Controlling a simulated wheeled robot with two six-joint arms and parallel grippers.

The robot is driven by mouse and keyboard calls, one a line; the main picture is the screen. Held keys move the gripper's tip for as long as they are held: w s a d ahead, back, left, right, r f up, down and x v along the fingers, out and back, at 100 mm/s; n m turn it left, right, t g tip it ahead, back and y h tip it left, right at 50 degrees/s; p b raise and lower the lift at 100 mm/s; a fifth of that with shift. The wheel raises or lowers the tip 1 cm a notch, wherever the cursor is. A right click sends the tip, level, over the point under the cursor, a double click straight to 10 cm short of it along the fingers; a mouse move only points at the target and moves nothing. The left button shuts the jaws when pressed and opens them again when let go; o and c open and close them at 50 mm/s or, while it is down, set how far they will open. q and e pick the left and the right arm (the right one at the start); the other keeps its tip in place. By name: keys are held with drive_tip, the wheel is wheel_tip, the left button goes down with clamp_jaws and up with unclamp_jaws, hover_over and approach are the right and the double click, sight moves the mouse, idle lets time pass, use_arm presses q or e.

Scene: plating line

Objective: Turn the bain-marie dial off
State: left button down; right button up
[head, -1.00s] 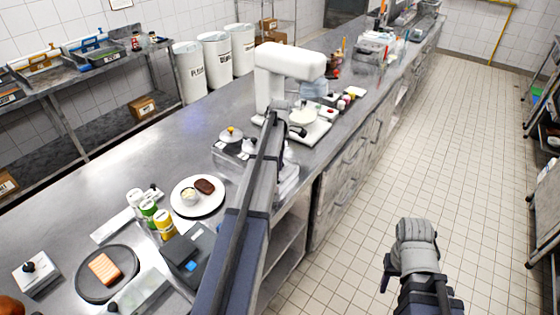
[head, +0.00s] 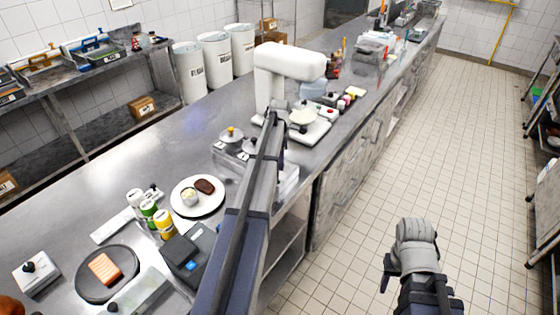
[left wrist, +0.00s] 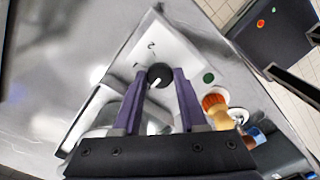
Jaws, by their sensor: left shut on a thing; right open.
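The bain-marie dial (left wrist: 160,75) is a round black knob with a white pointer line, on a pale panel (left wrist: 182,50) with printed marks. A green spot (left wrist: 208,77) sits to its right. My left gripper (left wrist: 158,85) has its purple fingers on either side of the dial and is shut on it. The pointer slants toward the bottom left of the wrist view. In the head view the bain-marie (head: 222,160) stands on the counter with knobbed lids. My left arm hides the dial there. My right gripper (head: 390,275) is over the floor aisle, away from the counter, its jaws barely visible.
A white mixer (head: 290,60) stands just beyond my left arm. A white plate (head: 198,208) with food, several small jars (head: 148,208) and a dark scale-like box (head: 186,255) lie nearer. The tiled aisle (head: 455,150) to the right is clear.

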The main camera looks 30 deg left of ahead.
use_arm(q)
drive_tip(key=shift+c, duration=2.2)
unclamp_jaws()
drive_tip(key=shift+r, duration=0.1)
wheel_tip(320, 180, up, 8)
drive_tip(key=p, duration=0.8)
drive_tip(key=shift+f, duration=0.2)
